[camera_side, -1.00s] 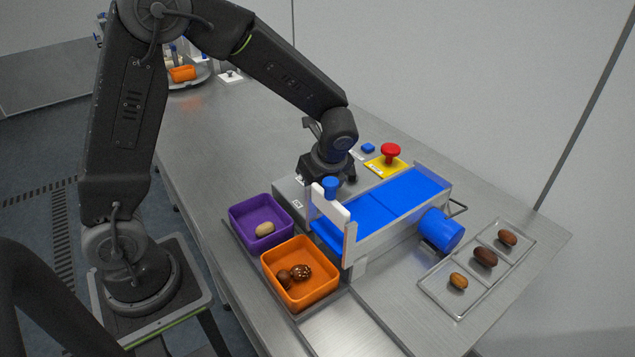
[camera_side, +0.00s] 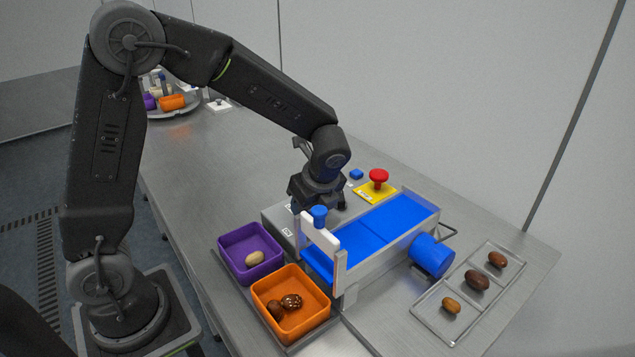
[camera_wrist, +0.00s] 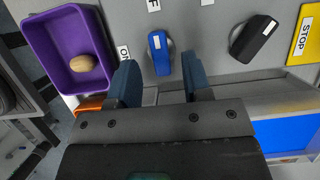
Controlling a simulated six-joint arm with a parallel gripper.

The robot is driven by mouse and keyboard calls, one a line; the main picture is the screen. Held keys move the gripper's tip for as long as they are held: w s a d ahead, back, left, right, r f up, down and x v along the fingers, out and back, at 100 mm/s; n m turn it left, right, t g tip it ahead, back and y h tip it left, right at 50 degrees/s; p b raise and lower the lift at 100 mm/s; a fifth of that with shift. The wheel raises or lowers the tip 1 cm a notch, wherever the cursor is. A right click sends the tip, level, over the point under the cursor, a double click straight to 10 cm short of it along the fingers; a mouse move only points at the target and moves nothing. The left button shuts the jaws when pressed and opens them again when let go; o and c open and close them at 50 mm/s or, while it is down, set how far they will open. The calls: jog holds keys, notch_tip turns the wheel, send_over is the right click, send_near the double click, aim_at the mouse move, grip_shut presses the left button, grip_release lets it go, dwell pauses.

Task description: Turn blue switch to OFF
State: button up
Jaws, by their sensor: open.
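The blue switch (camera_wrist: 160,55) shows in the wrist view as a long knob on the grey panel. Its white mark is at its upper end, towards a partly cut-off label ending in F (camera_wrist: 153,5). Another label, starting with O (camera_wrist: 123,52), sits to its left, partly covered by a finger. My gripper (camera_wrist: 158,68) is open, with one finger on each side of the switch and visible gaps between. In the side view my gripper (camera_side: 318,204) is low over the grey control box, pointing down, and hides the switch.
A black switch (camera_wrist: 254,39) and a yellow STOP plate (camera_wrist: 304,40) lie right of the blue switch. A red button (camera_side: 378,177) stands behind the blue conveyor (camera_side: 385,222). Purple (camera_side: 228,262) and orange (camera_side: 315,318) bins stand in front. A divided tray (camera_side: 430,325) is at right.

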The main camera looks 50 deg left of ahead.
jog(key=v, duration=1.1)
jog(key=shift+r, duration=0.15)
jog(key=shift+d, duration=0.1)
jog(key=s+r+n+t+h, duration=0.3)
jog(key=s+n+t+h, duration=0.1)
jog(key=s+n, duration=1.3)
jog(key=shift+n+t, duration=0.6)
jog(key=shift+t, duration=0.2)
